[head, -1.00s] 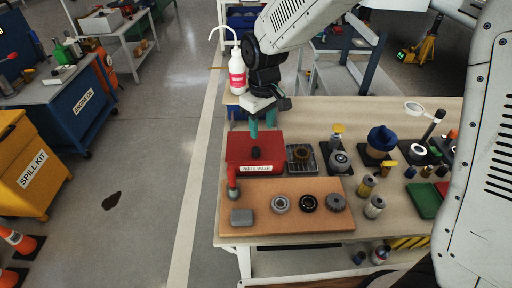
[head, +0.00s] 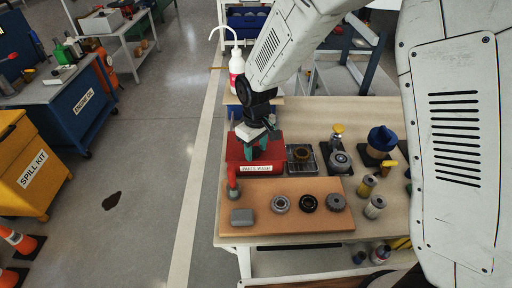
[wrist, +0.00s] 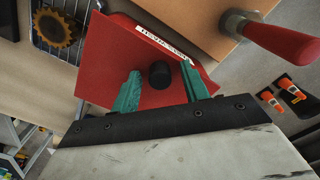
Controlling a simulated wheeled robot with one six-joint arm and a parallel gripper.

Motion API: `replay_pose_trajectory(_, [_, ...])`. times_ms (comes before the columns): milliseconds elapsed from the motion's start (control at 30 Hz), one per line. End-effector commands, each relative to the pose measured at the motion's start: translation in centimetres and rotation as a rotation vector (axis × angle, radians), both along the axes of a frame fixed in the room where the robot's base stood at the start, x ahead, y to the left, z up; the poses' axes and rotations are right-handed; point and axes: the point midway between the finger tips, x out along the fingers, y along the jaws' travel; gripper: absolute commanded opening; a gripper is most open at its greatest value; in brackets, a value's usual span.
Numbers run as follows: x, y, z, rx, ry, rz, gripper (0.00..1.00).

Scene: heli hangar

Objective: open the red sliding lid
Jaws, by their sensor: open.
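The red sliding lid (wrist: 110,62) tops the red parts wash box (head: 233,155) at the left of the workbench. Its black knob (wrist: 160,74) stands up from the lid. My gripper (head: 259,152) is over the lid, pointing down. In the wrist view its two green fingers (wrist: 163,88) are open, one on each side of the knob, and I see gaps between them and the knob. The lid appears to cover the box. In the head view the fingers hide the knob.
A red-handled tool (head: 233,183) stands in front of the box; its handle also shows in the wrist view (wrist: 272,36). A wire tray with a gear (head: 301,155) is right beside the box. Several round parts lie on the brown mat (head: 300,224). A white bottle (head: 236,68) stands behind.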

Motion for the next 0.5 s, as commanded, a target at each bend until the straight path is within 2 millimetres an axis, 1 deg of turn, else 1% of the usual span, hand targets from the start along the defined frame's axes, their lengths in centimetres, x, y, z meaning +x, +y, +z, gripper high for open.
replay_pose_trajectory(33, [0.0,0.0,0.0,0.0,0.0,0.0,0.45])
replay_pose_trajectory(67, [0.0,0.0,0.0,0.0,0.0,0.0,0.4])
replay_pose_trajectory(100, [0.0,0.0,0.0,0.0,0.0,0.0,0.28])
replay_pose_trajectory(167, [0.0,0.0,0.0,0.0,0.0,0.0,0.12])
replay_pose_trajectory(200, [0.0,0.0,0.0,0.0,0.0,0.0,0.01])
replay_pose_trajectory(367, [0.2,0.0,0.0,0.0,0.0,0.0,0.0])
replay_pose_trajectory(467, [1.6,0.0,0.0,0.001,-0.001,-0.001,0.0])
replay_pose_trajectory(500, [2.6,0.0,0.0,0.001,-0.001,-0.003,0.0])
